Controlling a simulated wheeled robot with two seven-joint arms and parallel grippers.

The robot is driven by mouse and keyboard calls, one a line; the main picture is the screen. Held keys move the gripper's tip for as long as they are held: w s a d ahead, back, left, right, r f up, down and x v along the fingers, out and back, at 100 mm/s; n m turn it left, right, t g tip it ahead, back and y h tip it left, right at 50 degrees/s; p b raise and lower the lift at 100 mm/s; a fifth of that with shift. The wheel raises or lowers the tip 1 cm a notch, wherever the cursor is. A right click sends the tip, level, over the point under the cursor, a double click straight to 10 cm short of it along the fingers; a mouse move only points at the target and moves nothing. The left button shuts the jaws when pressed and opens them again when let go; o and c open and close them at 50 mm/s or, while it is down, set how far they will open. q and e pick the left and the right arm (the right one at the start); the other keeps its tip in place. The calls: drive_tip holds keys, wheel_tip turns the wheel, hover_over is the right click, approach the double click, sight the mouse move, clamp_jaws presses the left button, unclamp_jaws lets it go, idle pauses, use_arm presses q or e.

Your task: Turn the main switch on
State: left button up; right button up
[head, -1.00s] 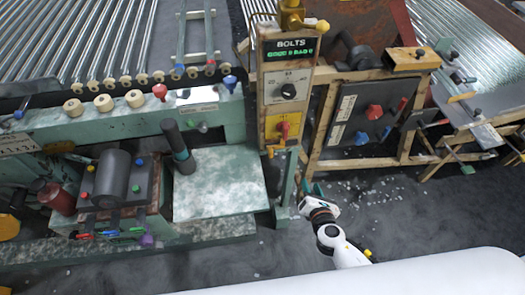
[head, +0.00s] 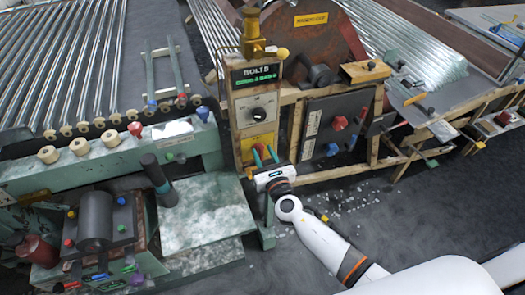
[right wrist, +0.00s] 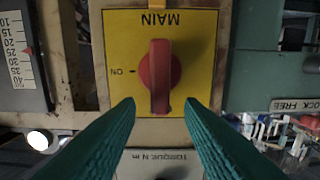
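The main switch is a red knob (right wrist: 160,70) with a long grip bar on a yellow plate (right wrist: 119,92). In the right wrist view the plate reads MAIN upside down, with ON and a dash at the left. The bar points straight up and down, not at the ON mark. My right gripper (right wrist: 160,103) is open, its two teal fingers either side of the bar's lower end, with gaps to it. Contact or depth cannot be told. In the head view my right gripper (head: 264,155) is at the yellow plate (head: 260,141), partly covering it. My left gripper is out of view.
The switch is on a wooden-framed post below a dial (head: 259,114) and a green BOLTS display (head: 256,76). A dark panel (head: 328,118) with red and blue knobs is to the right. A green machine table (head: 207,214) is at left. Open floor with scattered bits lies in front.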

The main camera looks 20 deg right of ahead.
drive_tip(key=shift+w, duration=0.65)
clamp_jaws()
